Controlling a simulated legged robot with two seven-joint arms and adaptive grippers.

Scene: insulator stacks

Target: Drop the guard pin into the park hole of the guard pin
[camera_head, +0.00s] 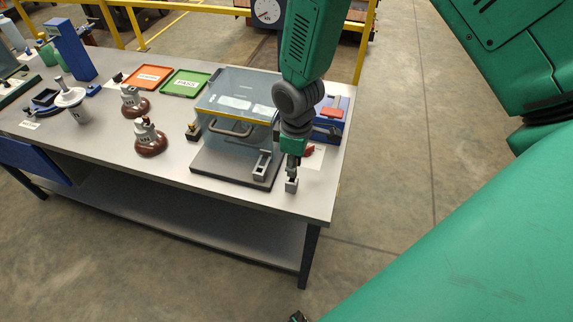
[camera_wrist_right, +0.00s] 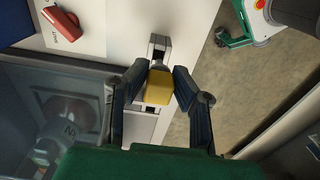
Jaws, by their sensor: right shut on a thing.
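My right gripper (camera_head: 292,164) points down at the front right of the bench, beside the guarded test fixture. In the wrist view its fingers (camera_wrist_right: 160,88) are shut on a yellow block, which I take to be the head of the guard pin (camera_wrist_right: 158,87). A small grey block (camera_head: 291,185) stands just below the gripper, perhaps the park block. A grey piece with a dark slot (camera_wrist_right: 160,45) shows past the pin in the wrist view. I cannot tell whether the pin touches it. My left gripper is not in view.
The fixture's clear guard (camera_head: 235,90) and grey bracket (camera_head: 262,165) stand close left of the gripper. A red part (camera_wrist_right: 62,22) lies on a white card. Brown insulators (camera_head: 150,140) and orange and green trays (camera_head: 185,83) are farther left. The bench edge is close.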

